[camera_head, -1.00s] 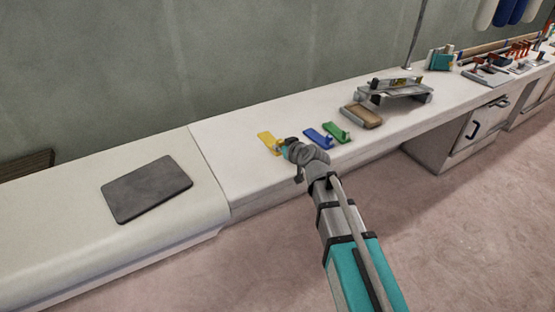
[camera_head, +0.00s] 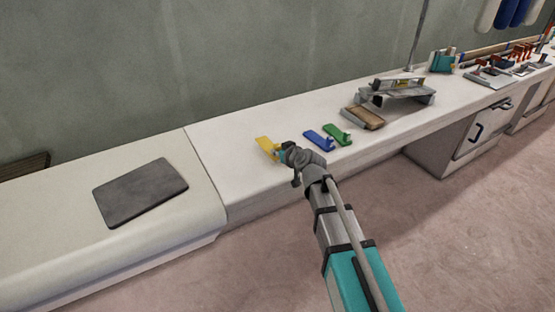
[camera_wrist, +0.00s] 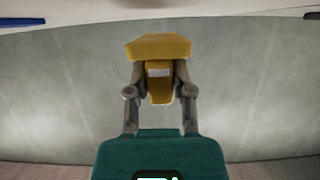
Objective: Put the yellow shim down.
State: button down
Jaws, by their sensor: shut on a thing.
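The yellow shim (camera_head: 265,145) is at the left end of the row of shims, over the white counter (camera_head: 240,185). In the wrist view the yellow shim (camera_wrist: 158,48) sits between the two fingers of my gripper (camera_wrist: 160,84), which is shut on its upright tab. In the head view my gripper (camera_head: 284,153) reaches it from the right. Whether the shim touches the counter or hangs just above it, I cannot tell.
A blue shim (camera_head: 319,141) and a green shim (camera_head: 337,134) lie to the right on the counter. Beyond them are a brown-topped block (camera_head: 362,117) and a grey metal fixture (camera_head: 403,91). A dark grey mat (camera_head: 140,193) lies at left. Counter between mat and yellow shim is clear.

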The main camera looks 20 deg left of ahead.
jog(key=shift+w+f+b, duration=0.15)
jog(key=shift+f+b, duration=0.2)
jog(key=shift+f, duration=0.3)
jog(key=shift+f+b, duration=1.05)
jog(key=shift+b, duration=0.05)
jog(key=shift+f, duration=0.1)
jog(key=c, duration=0.5)
grip_release()
jog(key=shift+s+d+r, duration=0.15)
jog(key=shift+s+r, duration=0.1)
jog(key=p+v, duration=0.4)
jog(key=v, duration=0.7)
jog(key=shift+d+p, duration=0.2)
jog(key=shift+p, duration=0.15)
